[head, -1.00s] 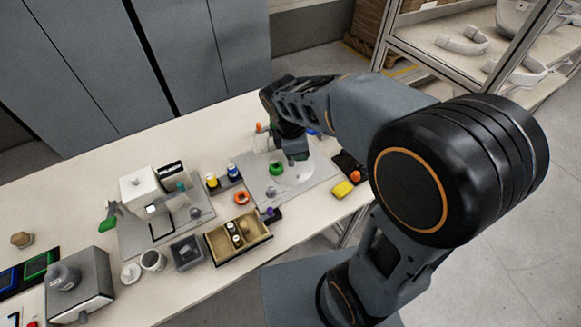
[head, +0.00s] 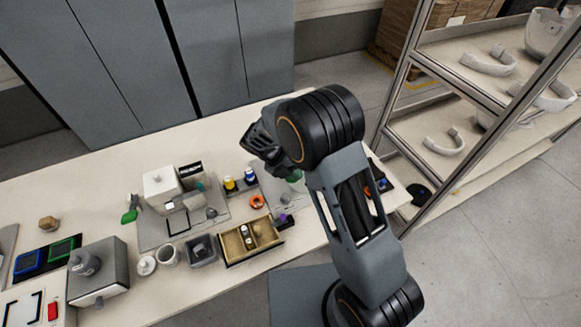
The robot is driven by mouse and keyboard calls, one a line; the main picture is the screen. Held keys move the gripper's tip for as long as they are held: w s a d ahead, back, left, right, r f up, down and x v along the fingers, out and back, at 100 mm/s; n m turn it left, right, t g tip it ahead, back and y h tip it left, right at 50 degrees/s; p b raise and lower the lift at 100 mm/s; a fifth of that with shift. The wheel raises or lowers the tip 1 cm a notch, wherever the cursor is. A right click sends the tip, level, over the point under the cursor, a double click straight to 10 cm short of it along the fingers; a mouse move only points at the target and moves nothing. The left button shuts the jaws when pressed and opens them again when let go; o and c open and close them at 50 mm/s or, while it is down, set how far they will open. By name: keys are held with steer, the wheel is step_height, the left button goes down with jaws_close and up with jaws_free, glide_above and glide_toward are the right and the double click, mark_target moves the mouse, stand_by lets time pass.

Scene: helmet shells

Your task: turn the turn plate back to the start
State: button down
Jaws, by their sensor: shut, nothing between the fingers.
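The turn plate is hidden behind my arm. Only part of the grey base board (head: 271,196) shows, left of my arm. A green piece (head: 295,176) shows in a gap beside the arm; I cannot tell what it rests on. My gripper (head: 276,166) is dark, small in the view and partly covered by my own wrist. It is shut and empty, over the back part of the board area. Whether it touches anything cannot be seen.
Left of the board stand yellow and blue bottles (head: 239,181), an orange ring (head: 256,202) and a wooden tray (head: 235,246). A white machine (head: 163,185) stands farther left. A metal shelf rack (head: 398,105) with white shells stands beyond the table's right end.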

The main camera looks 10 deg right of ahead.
mark_target(305, 185)
steer(key=shift+x, duration=2.4)
steer(key=shift+s+d, duration=0.1)
steer(key=shift+s+d+r+n+p, duration=0.15)
steer(key=shift+d+n+p, duration=0.35)
steer(key=shift+p, duration=0.65)
steer(key=shift+d+f, duration=0.1)
steer(key=shift+f, duration=0.15)
steer(key=shift+r, duration=0.1)
steer(key=shift+r+p, duration=0.3)
steer(key=shift+p, duration=0.1)
steer(key=p+v, duration=0.6)
steer(key=v, duration=0.2)
steer(key=shift+s, duration=0.2)
steer(key=shift+a+r+p, duration=0.45)
steer(key=shift+a+p, duration=0.05)
steer(key=shift+a, duration=0.2)
